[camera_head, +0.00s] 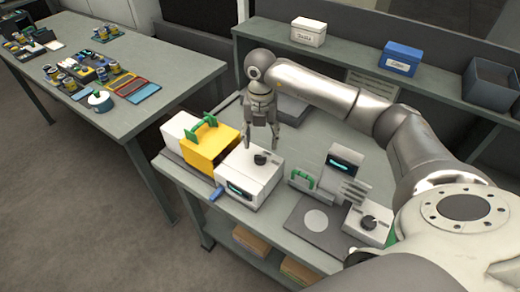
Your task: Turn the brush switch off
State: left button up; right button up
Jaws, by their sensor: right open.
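A white box (248,176) with a lit teal display on its front stands on the near workbench. A black rotary knob (260,158) sits on its top. A second white box (366,226) with a dark knob (369,222) stands at the bench's right. I cannot read a label that tells which knob is the brush switch. My right gripper (262,142) points down, open and empty, just above or around the first knob. Whether it touches the knob cannot be told. My left gripper is not in view.
A yellow block (210,147) with a green handle stands left of the white box. A green handle (303,179), an upright display unit (341,165) and a grey plate (316,222) lie to the right. A shelf behind holds a blue box (399,59).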

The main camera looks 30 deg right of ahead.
aim_at(260, 156)
notch_tip(260, 156, down, 7)
jog(key=shift+r+p, duration=0.15)
jog(key=shift+p, duration=0.7)
jog(key=c, duration=1)
